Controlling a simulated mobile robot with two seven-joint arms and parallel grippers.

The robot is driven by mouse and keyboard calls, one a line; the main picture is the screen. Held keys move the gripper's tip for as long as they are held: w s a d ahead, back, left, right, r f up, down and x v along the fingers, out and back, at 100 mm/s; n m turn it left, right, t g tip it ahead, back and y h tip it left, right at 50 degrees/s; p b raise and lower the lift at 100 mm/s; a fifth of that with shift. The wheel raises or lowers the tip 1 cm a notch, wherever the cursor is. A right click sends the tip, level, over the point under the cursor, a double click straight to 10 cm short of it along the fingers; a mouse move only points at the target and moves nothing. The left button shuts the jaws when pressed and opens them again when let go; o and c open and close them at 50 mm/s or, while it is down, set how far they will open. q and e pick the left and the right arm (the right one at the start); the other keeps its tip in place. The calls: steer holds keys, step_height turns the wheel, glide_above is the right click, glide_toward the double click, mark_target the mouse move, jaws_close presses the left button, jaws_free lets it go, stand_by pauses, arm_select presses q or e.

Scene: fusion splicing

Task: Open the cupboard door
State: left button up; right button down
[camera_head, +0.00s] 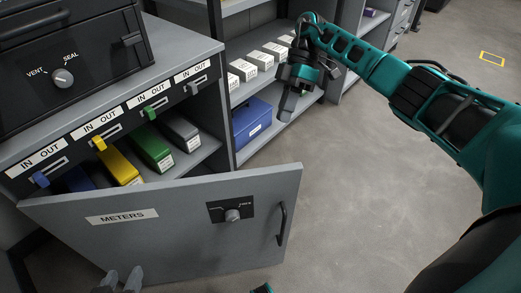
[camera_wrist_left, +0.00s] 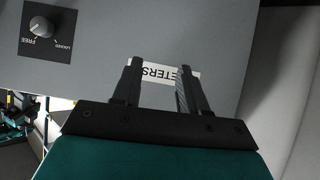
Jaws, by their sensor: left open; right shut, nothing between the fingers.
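The grey cupboard door (camera_head: 180,240), labelled METERS, stands ajar, swung out from the cupboard (camera_head: 215,110), with coloured boxes showing behind its top edge. It has a dark bar handle (camera_head: 281,223) near its right edge and a round knob (camera_head: 232,215) on a black plate. In the left wrist view the knob (camera_wrist_left: 40,27) is marked FREE and LOCKED. My left gripper (camera_head: 122,279) is open and empty, low in front of the door; its fingers (camera_wrist_left: 159,68) straddle the METERS label in the wrist view. Contact with the door cannot be told. My right gripper (camera_head: 287,106) is shut and empty, beyond the door.
Blue, yellow (camera_head: 119,166), green (camera_head: 152,147) and grey boxes lie inside the cupboard under IN/OUT sliders. A black unit with a VENT/SEAL knob (camera_head: 63,78) stands on top. Shelves with white boxes and a blue case (camera_head: 252,122) stand behind. The floor (camera_head: 380,200) at right is clear.

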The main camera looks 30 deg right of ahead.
arm_select(q)
steer(key=shift+s+d+f+b, duration=0.15)
steer(key=shift+d+f+b, duration=0.4)
steer(key=shift+b, duration=0.6)
arm_select(e)
steer(key=s+a+f, duration=0.6)
steer(key=s+f, duration=0.1)
steer(key=shift+s+f, duration=0.2)
steer(key=shift+f, duration=0.2)
arm_select(q)
steer(key=shift+a+f, duration=0.1)
